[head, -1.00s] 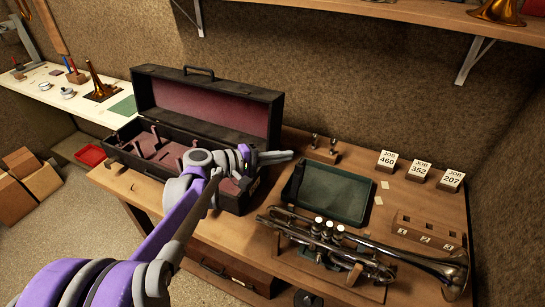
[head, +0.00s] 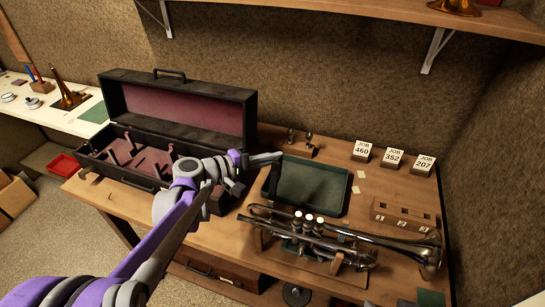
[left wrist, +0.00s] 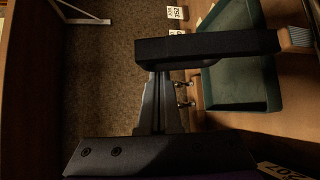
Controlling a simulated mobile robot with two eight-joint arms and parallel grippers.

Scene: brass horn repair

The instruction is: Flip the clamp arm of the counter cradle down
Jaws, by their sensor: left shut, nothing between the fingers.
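The silver trumpet (head: 385,240) lies across the wooden cradle (head: 350,276) at the counter's front right. I cannot make out a separate clamp arm on the cradle, or how it stands. My left gripper (head: 278,157) is shut and empty. It hangs at the back left of the green tray, apart from the trumpet and behind the cradle. In the left wrist view a dark finger (left wrist: 210,47) reaches toward the green tray (left wrist: 240,60). My right gripper is not in view.
The open black case (head: 180,110) stands at left. A small block with metal posts (head: 300,148) is behind the tray. Job cards (head: 393,158) and a slotted wooden block (head: 403,218) are at right. A shelf (head: 350,14) overhangs the back wall.

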